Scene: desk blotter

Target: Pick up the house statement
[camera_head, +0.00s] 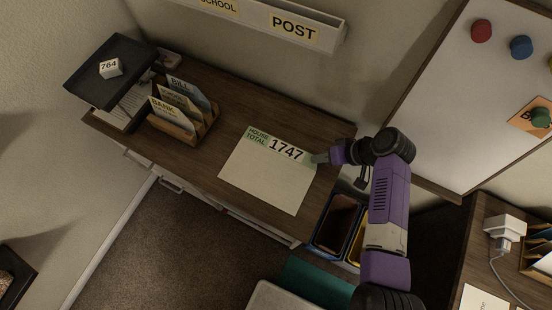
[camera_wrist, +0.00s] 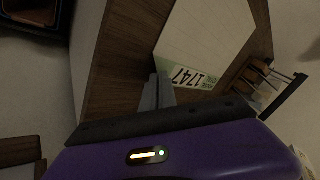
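The house statement (camera_head: 262,178) is a large cream sheet with a green "HOUSE TOTAL" band and the number 1747. It lies on the brown desk, and it also shows in the wrist view (camera_wrist: 205,40). My gripper (camera_head: 319,158) is at the sheet's right edge, by the end of the green band. In the wrist view my fingertips (camera_wrist: 158,80) are close together at the sheet's near corner. I cannot tell whether the sheet's edge is between them.
A wooden letter rack (camera_head: 182,125) with several envelopes and a dark tray (camera_head: 90,82) bearing a white "764" block stand left on the desk (camera_head: 235,95). A POST shelf (camera_head: 335,38) is above. Bins (camera_head: 340,222) stand below the desk's right end. A whiteboard (camera_head: 455,95) is right.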

